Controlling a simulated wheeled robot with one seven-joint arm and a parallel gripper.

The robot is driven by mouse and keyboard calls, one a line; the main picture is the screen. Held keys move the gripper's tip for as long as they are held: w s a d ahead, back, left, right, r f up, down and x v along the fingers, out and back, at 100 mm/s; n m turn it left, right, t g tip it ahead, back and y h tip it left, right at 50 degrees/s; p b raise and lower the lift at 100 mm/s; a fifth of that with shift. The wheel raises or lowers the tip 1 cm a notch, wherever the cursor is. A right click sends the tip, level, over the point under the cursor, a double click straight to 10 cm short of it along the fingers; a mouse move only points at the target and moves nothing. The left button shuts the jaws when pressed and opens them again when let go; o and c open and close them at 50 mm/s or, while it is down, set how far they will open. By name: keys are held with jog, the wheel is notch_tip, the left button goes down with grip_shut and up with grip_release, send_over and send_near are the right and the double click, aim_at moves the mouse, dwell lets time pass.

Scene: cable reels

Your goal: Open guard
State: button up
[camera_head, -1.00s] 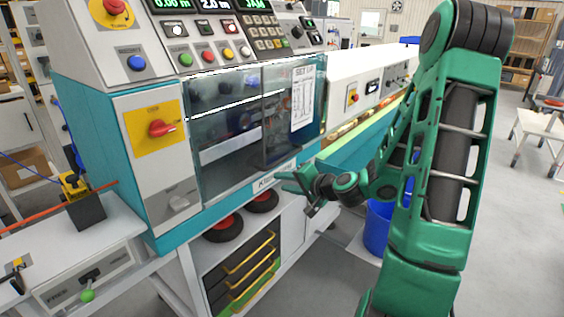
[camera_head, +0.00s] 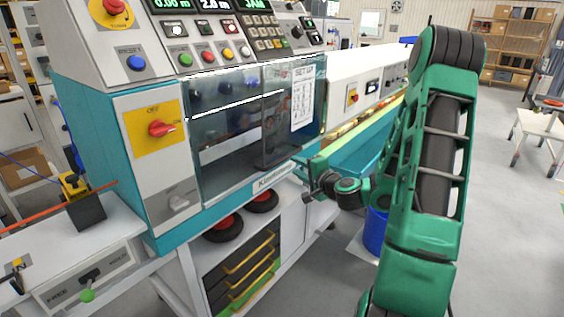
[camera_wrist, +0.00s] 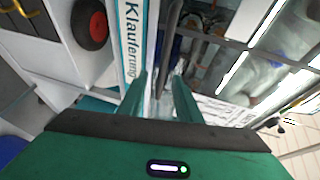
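The guard (camera_head: 225,125) is a clear, dark-tinted panel across the front of the machine, with a white set-up sheet (camera_head: 302,98) at its right. It looks closed over the inner rollers. My gripper (camera_head: 302,164) is at the guard's lower right edge, just above the Klauferung name strip (camera_head: 275,178). In the wrist view my gripper (camera_wrist: 159,78) has its two green fingers apart, with a narrow grey edge or bar showing between them. I cannot tell whether either finger touches it. The guard's glass (camera_wrist: 235,70) fills the right of that view.
A red rotary switch (camera_head: 160,128) on a yellow plate and a grey latch-like knob (camera_head: 178,202) sit left of the guard. A blue bin (camera_head: 375,230) stands behind my arm.

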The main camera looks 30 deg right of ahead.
aim_at(286, 159)
jog(key=w, duration=0.6)
jog(key=w+f, duration=0.1)
jog(key=w, duration=0.2)
jog(key=shift+d+f, duration=0.1)
jog(key=shift+d, duration=0.1)
